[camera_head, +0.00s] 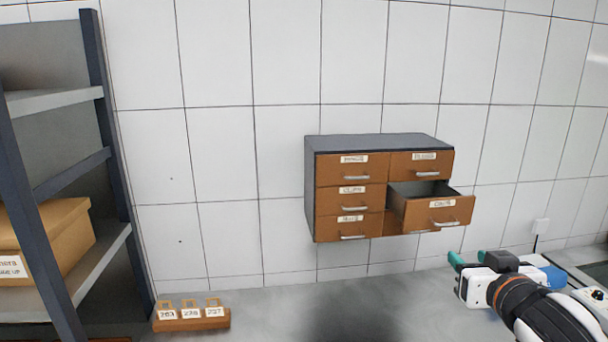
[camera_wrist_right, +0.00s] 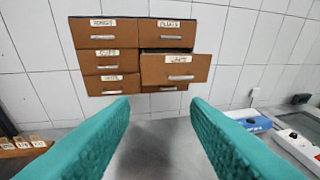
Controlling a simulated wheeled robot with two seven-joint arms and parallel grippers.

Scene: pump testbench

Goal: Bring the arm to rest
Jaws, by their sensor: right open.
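My right gripper (camera_head: 466,260) shows at the lower right of the head view, with green fingertips, below and right of the drawer cabinet. In the right wrist view, its two green fingers (camera_wrist_right: 160,135) stand wide apart with nothing between them. The wall cabinet (camera_head: 372,142) has brown drawers with labels and metal handles. One drawer (camera_head: 438,211) at the right, in the middle row, is pulled out, and its visible inside looks empty. The open drawer also shows in the wrist view (camera_wrist_right: 176,70), ahead of the fingers and apart from them. My left gripper is out of view.
A dark shelf rack (camera_head: 98,120) with a cardboard box (camera_head: 50,235) stands at the left. A wooden holder (camera_head: 190,322) with numbered tags sits on the bench (camera_head: 270,305). A blue and white device (camera_wrist_right: 248,120) lies at the right. The bench middle is clear.

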